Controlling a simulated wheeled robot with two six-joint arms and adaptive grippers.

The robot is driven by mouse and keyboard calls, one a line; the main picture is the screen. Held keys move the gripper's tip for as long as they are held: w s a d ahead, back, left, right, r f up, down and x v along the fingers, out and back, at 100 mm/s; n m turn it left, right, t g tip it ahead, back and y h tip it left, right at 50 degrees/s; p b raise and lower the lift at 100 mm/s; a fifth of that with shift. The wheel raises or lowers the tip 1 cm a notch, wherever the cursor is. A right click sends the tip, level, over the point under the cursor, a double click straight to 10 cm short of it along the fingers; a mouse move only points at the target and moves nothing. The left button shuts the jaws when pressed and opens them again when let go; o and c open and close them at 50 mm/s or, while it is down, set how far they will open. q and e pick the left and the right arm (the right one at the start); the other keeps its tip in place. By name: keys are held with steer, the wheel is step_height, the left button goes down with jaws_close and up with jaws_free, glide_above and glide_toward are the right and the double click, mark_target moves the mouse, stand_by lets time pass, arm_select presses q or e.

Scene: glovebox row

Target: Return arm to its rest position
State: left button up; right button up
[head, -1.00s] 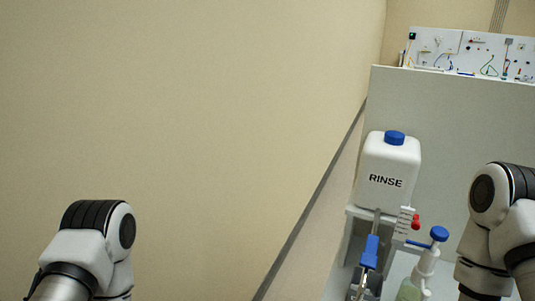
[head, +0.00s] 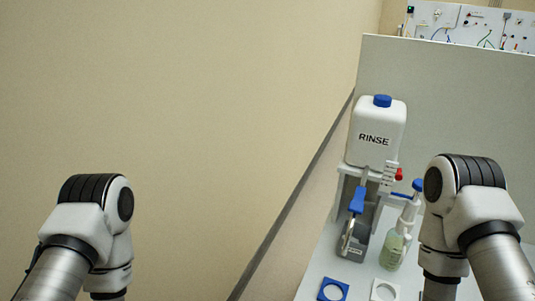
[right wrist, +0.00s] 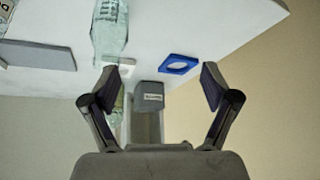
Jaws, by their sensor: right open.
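In the right wrist view my right gripper (right wrist: 160,85) is open, its two fingers spread wide with nothing between the pads. A grey block with a small label (right wrist: 149,97) shows beyond the fingers; I cannot tell how far off it is. In the head view my right arm (head: 470,215) stands bent at the right, in front of the bench, and its gripper is out of the picture. My left arm (head: 90,230) is bent at the lower left, in front of the bare wall. My left gripper is not in view.
A white RINSE container (head: 376,135) with a blue cap stands on a raised stand. Below are a blue-handled device (head: 355,235), a pump bottle (head: 397,245), a blue ring holder (head: 332,290) and a white one (head: 385,290). A grey panel (head: 450,100) stands behind.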

steer(key=s+a+f+g, duration=0.1)
steer(key=s+f+g, duration=0.4)
steer(key=s, duration=0.5)
step_height(320, 180, down, 10)
steer(key=s+g+b, duration=0.1)
steer(key=b, duration=0.9)
steer(key=shift+s, duration=0.25)
steer(key=shift+f, duration=0.1)
